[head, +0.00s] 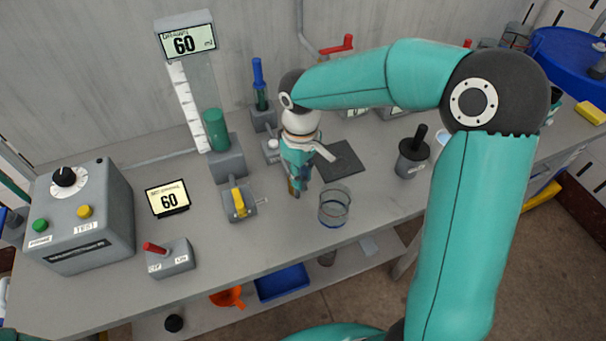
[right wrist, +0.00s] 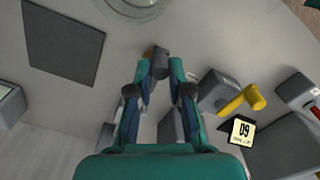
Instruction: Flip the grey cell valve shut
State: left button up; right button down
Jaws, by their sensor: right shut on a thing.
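My right gripper (head: 295,190) points down over the middle of the bench, left of the glass beaker (head: 335,208). In the right wrist view its fingers (right wrist: 160,75) are close together on a small dark grey handle (right wrist: 160,60), with a bit of brass beside it. In the head view the gripper hides most of this grey valve handle, so its angle is hard to tell. A grey block valve with a yellow lever (head: 239,203) stands to the left, apart from the gripper; its yellow lever also shows in the right wrist view (right wrist: 242,100). My left gripper is out of view.
A dark square mat (head: 342,160) lies behind the beaker. A column with a green cylinder (head: 216,130) and a display reading 60 (head: 187,41) stands at back left. A control box (head: 80,215) and red-lever switch box (head: 170,258) stand at left. A dark-handled pot (head: 413,157) stands right.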

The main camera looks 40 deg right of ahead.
jog(key=shift+w+a+m, duration=0.1)
jog(key=shift+a+m, duration=0.2)
jog(key=shift+m, duration=0.5)
jog(key=c, duration=1.1)
grip_release()
notch_tip(320, 180, up, 12)
jog(key=shift+f, duration=0.1)
jog(key=shift+d, duration=0.1)
